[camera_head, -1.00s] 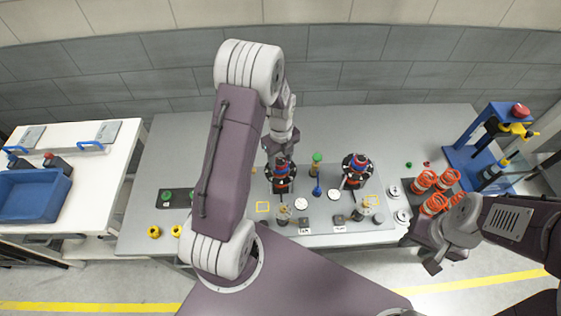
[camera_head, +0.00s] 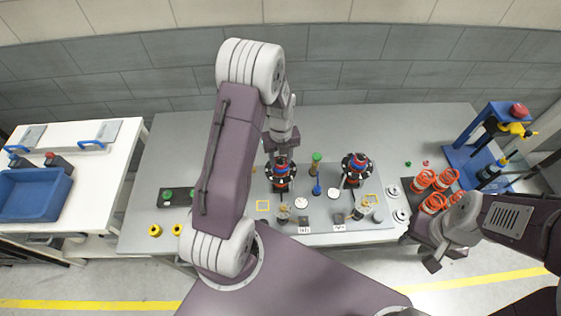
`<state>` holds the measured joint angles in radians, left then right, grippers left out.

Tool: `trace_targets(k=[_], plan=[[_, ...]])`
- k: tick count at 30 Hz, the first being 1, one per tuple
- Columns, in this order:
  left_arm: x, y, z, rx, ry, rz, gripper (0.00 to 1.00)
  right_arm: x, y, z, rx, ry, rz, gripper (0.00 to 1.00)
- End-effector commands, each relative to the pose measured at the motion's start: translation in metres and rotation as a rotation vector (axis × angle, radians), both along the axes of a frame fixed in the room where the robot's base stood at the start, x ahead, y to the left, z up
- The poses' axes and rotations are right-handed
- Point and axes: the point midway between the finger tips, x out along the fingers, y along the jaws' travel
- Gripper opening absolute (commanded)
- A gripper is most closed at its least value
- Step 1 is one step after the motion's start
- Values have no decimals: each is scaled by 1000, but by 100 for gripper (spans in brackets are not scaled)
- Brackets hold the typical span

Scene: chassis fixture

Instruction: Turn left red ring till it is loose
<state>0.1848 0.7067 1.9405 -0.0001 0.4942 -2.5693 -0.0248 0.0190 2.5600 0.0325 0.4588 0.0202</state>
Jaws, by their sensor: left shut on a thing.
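The left red ring (camera_head: 282,170) sits on top of the left dark round fixture (camera_head: 281,184). My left gripper (camera_head: 281,157) is over that fixture, pointing down and shut on the red ring; its fingertips are small and partly hidden. A second fixture (camera_head: 357,181) with a red and blue top (camera_head: 359,162) stands to the right. My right gripper (camera_head: 421,252) hangs empty at the table's front right, its fingers apart.
A green-topped post (camera_head: 316,161) and a blue piece (camera_head: 316,190) stand between the fixtures. Orange springs (camera_head: 433,203) and a blue press (camera_head: 473,158) are at right. A blue bin (camera_head: 33,194) is on the left table. The grey table's back is clear.

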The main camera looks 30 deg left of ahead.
Motion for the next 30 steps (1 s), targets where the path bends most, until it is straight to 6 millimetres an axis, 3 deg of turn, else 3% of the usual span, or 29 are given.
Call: trace_targets(k=[24, 30], plan=[[0, 0, 1, 0, 0, 1238, 0, 0, 0, 13, 0, 0, 0, 36], [0, 0, 0, 0, 0, 1389, 0, 0, 0, 13, 0, 0, 0, 36]])
